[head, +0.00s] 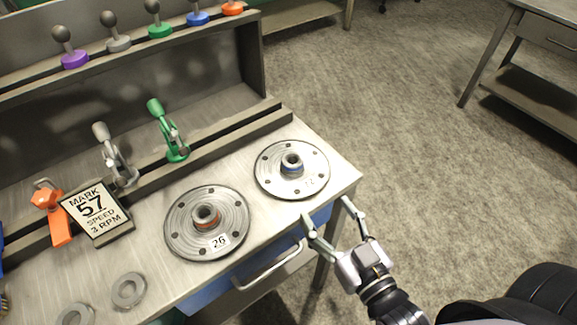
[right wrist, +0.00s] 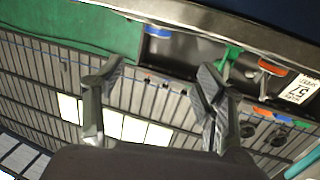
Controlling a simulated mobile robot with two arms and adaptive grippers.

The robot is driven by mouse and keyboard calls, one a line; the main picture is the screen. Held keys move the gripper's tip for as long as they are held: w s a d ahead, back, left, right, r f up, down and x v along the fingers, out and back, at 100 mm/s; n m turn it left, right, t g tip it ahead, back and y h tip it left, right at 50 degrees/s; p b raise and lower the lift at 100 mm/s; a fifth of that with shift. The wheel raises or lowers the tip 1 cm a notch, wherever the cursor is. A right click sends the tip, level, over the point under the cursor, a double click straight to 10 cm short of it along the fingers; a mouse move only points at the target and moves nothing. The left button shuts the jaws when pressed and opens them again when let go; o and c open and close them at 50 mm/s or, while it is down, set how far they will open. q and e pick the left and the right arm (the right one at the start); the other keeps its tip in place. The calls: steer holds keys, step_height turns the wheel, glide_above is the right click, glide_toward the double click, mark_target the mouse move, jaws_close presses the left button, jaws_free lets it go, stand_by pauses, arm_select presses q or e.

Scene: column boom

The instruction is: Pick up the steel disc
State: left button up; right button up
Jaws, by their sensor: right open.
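Two flanged steel discs lie flat on the metal bench. The nearer steel disc (head: 184,235) has an orange band on its hub and a label reading 26. The farther steel disc (head: 271,184) has a blue band on its hub, and its label is too small to read. My right gripper (head: 327,210) is open and empty at the bench's front edge, just in front of the farther disc and apart from it. Its spread fingers also show in the right wrist view (right wrist: 160,72), with nothing between them. I cannot make out a disc there. My left gripper is out of view.
Toggle clamps with green (head: 167,128) and grey (head: 113,154) handles stand behind the discs. A sign reading MARK 57 (head: 96,212), an orange clamp (head: 52,216) and flat rings (head: 129,290) are at left. A drawer handle (head: 268,268) juts below the front edge.

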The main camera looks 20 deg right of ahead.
steer(key=p, duration=0.2)
glide_toward(290, 155)
steer(key=shift+w+a, duration=0.15)
steer(key=shift+w, duration=0.45)
steer(key=shift+w+a, duration=0.15)
steer(key=shift+w, duration=0.5)
steer(key=shift+w+a+f, duration=0.15)
steer(key=shift+w, duration=0.9)
steer(key=shift+w+a+f, duration=0.15)
steer(key=shift+w, duration=0.85)
steer(key=shift+w+a+f, duration=0.15)
steer(key=shift+w, duration=0.9)
steer(key=shift+c, duration=0.2)
jaws_close()
steer(key=shift+r, duration=0.25)
